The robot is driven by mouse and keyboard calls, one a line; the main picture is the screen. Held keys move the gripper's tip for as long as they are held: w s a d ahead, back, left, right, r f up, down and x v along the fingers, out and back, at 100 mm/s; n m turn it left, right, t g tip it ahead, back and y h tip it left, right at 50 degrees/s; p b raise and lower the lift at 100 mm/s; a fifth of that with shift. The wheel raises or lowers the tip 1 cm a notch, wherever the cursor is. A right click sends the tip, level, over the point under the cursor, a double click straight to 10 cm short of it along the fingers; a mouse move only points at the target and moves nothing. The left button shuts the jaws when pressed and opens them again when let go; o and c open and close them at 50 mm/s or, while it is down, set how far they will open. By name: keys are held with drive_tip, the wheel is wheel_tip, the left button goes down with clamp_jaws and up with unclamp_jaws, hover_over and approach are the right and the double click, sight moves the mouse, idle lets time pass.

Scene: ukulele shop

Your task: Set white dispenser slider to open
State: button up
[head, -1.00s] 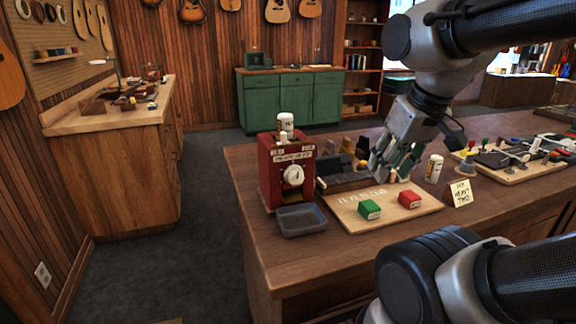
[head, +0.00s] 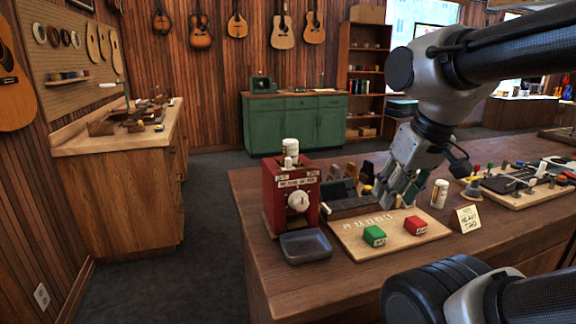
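A red dispenser box (head: 290,200) stands upright near the left end of the wooden workbench. Its front has a round white knob (head: 298,201) with small labels above it. A white bottle (head: 290,149) sits on top. I cannot make out a separate slider or its setting. A grey tray (head: 305,246) lies in front of the box. My gripper (head: 398,193) points down over the bench, to the right of the dispenser and apart from it. Its fingers look spread, with small dark blocks behind them. I see nothing clearly held.
A light board (head: 375,245) carries a green block (head: 374,236) and a red block (head: 415,226). A handwritten card (head: 468,219) and a white can (head: 439,194) stand to the right, before a tool board (head: 520,178). The floor left of the bench is clear.

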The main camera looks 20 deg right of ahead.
idle(0.3)
drive_tip(key=shift+c, duration=0.8)
drive_tip(key=w+a+r+n, duration=0.1)
drive_tip(key=w+r+n, duration=0.1)
drive_tip(key=w+a+r+n+g, duration=0.1)
drive_tip(key=w+a+r+n, duration=0.1)
drive_tip(key=shift+w+a+r, duration=0.2)
drive_tip(key=shift+w+a, duration=0.1)
drive_tip(key=shift+w, duration=0.05)
clamp_jaws()
drive_tip(key=n+g+h, duration=0.3)
drive_tip(key=n, duration=1.1)
approach(275, 173)
drive_tip(key=a+r, duration=0.4)
drive_tip(key=a, duration=0.1)
drive_tip(key=shift+w+d+f, duration=0.1)
drive_tip(key=shift+d+f, duration=1)
drive_tip(key=shift+f, duration=0.5)
drive_tip(key=shift+s+d+f, duration=0.1)
drive_tip(key=shift+d+f, duration=0.95)
drive_tip(key=shift+f, duration=0.5)
drive_tip(key=shift+w+d+f, duration=0.1)
drive_tip(key=shift+d+f, duration=1)
drive_tip(key=shift+f, duration=0.5)
